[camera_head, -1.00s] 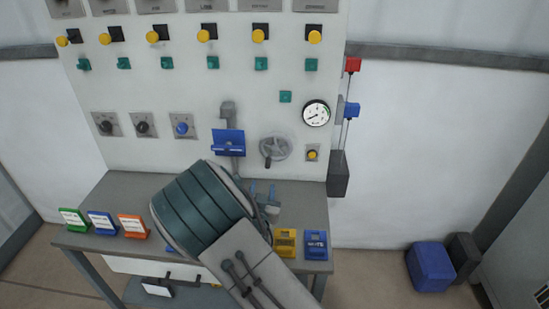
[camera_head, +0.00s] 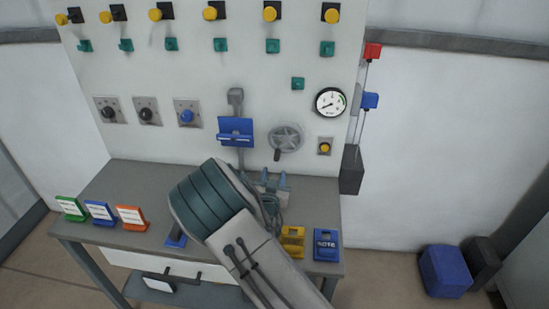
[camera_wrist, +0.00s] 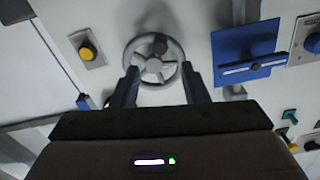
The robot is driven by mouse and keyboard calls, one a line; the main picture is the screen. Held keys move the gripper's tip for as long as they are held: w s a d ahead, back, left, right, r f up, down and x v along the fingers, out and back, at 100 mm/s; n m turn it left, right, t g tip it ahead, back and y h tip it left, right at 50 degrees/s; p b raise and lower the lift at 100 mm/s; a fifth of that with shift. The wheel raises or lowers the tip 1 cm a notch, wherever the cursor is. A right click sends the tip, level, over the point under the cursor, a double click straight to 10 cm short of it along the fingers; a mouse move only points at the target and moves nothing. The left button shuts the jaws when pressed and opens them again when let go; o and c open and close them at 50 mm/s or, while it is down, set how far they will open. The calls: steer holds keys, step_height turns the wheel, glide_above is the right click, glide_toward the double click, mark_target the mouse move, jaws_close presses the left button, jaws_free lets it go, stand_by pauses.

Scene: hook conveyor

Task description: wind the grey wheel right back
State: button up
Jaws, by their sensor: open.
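The grey wheel (camera_head: 286,138) is a spoked handwheel on the white panel, with a dark crank handle at its lower left in the head view. In the wrist view the wheel (camera_wrist: 154,64) appears beyond my fingertips, with its handle near the top of its rim. My gripper (camera_wrist: 159,80) is open, its two dark fingers apart and pointing toward the wheel's lower part in that view. Nothing is held between them. In the head view my gripper's fingers (camera_head: 274,180) show just below the wheel, partly hidden by my arm. I cannot tell whether they touch the wheel.
A blue holder (camera_head: 235,132) is mounted left of the wheel, with a gauge (camera_head: 330,102) and yellow button (camera_head: 325,146) to its right. Coloured stands, including an orange one (camera_head: 132,218), and yellow (camera_head: 292,242) and blue (camera_head: 326,245) blocks are on the grey bench (camera_head: 150,185).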

mark_target(276, 159)
steer(key=w+p, duration=0.2)
steer(key=w, duration=0.7)
steer(key=shift+d, duration=0.15)
jaws_close()
